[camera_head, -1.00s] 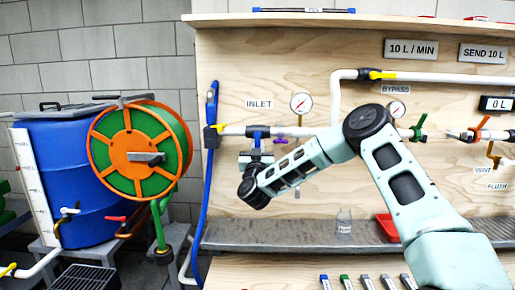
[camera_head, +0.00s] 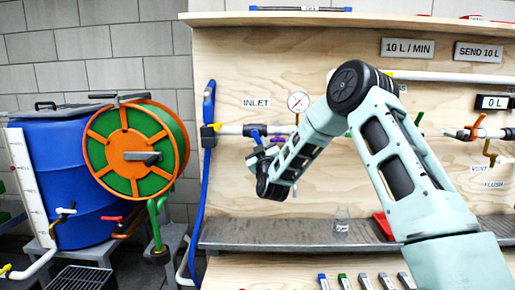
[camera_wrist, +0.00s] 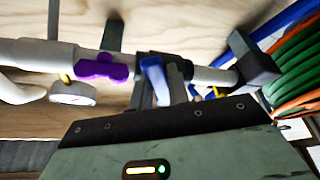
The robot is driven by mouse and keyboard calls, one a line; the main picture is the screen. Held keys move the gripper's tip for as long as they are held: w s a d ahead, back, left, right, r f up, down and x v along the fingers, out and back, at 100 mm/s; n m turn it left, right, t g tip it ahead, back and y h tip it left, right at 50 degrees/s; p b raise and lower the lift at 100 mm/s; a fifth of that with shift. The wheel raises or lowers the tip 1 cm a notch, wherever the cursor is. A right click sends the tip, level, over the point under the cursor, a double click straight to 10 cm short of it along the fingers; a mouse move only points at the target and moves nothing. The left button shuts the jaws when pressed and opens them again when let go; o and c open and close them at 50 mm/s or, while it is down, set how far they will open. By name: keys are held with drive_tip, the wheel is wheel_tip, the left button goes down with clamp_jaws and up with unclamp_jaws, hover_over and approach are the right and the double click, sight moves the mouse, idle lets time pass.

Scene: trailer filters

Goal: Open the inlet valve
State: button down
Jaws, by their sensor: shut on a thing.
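The blue valve handle (camera_head: 255,136) is on the white inlet pipe below the INLET label (camera_head: 256,103). In the wrist view the blue handle (camera_wrist: 154,78) stands out across the pipe (camera_wrist: 35,54), between my fingers. My gripper (camera_wrist: 160,88) is shut on this handle. In the head view my gripper (camera_head: 258,152) is at the pipe, partly hidden by my wrist. A purple handle (camera_wrist: 100,67) sits on the same pipe, left of my fingers in the wrist view and apart from them.
A round gauge (camera_head: 298,102) is right of the INLET label. A blue hose (camera_head: 203,190) hangs at the board's left edge. The green hose reel (camera_head: 125,155) and blue barrel (camera_head: 75,180) stand further left. A glass beaker (camera_head: 341,220) stands on the grey shelf (camera_head: 290,233).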

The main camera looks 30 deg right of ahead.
sight(262, 132)
drive_tip(key=n, duration=0.1)
drive_tip(key=n+y, duration=0.2)
drive_tip(key=shift+s+d+r+n+b, duration=0.25)
drive_tip(key=shift+d+r+n+b, duration=0.05)
drive_tip(key=shift+n+b, duration=0.1)
drive_tip(key=n, duration=0.1)
drive_tip(key=n+y, duration=0.1)
drive_tip(key=n, duration=0.1)
drive_tip(key=r+n, duration=0.1)
drive_tip(key=shift+s+d+g+y+b, duration=0.25)
drive_tip(key=shift+d+g+y+b, duration=0.05)
drive_tip(key=shift+y+b, duration=0.1)
drive_tip(key=shift+s+d+r+n+g+y, duration=0.15)
drive_tip(key=shift+r+n+g, duration=0.2)
drive_tip(key=shift+n, duration=0.65)
drive_tip(key=shift+w+r+n+g+y, duration=0.1)
drive_tip(key=shift+r+n+g+y, duration=0.15)
drive_tip(key=shift+n, duration=0.75)
drive_tip(key=shift+s+d+r+n+g+y, duration=0.1)
drive_tip(key=shift+r+n+g, duration=0.3)
drive_tip(key=shift+n, duration=0.6)
drive_tip(key=c, duration=1.3)
unclamp_jaws()
drive_tip(key=shift+c, duration=0.2)
drive_tip(key=b+v, duration=0.2)
drive_tip(key=v, duration=1.5)
drive_tip(key=shift+s, duration=0.2)
